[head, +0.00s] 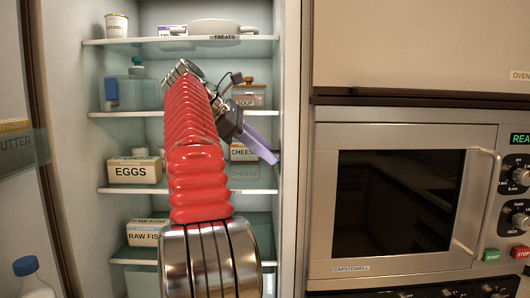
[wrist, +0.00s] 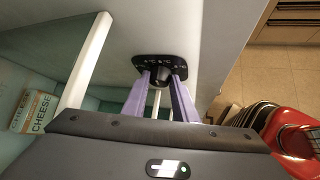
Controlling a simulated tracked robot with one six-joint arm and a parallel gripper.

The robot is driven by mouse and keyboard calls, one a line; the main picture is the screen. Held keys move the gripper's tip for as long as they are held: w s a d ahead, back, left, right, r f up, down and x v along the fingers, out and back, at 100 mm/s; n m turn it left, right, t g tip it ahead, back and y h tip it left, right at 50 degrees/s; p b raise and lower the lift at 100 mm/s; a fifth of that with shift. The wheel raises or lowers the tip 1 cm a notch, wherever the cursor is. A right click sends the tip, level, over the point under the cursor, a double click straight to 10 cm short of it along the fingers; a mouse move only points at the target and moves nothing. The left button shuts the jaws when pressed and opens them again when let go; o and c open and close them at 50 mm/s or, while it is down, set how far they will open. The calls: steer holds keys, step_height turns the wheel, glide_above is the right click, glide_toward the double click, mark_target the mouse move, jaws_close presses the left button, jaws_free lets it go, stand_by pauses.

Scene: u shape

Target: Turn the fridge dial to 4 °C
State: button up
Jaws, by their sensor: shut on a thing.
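The fridge dial (wrist: 160,73) is a black knob on a dark plate with small white temperature markings, fixed to a pale fridge wall. It shows at the top middle of the wrist view; its exact setting is too small to read. My gripper (wrist: 161,84) has two purple fingers, one on each side of the knob, shut on it. In the head view my gripper (head: 259,146) reaches into the open fridge beside its right wall, one purple finger showing. The dial cannot be seen in the head view.
Glass shelves hold an egg box (head: 134,171), a raw fish box (head: 146,232), a cheese box (head: 243,153) and a soup jar (head: 249,93) close to my arm. A microwave (head: 400,200) stands right of the fridge. A red object (wrist: 292,135) shows at lower right in the wrist view.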

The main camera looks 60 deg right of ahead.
steer(key=shift+f, duration=0.15)
stand_by(0.3)
steer(key=o, duration=1)
steer(key=shift+o, duration=0.2)
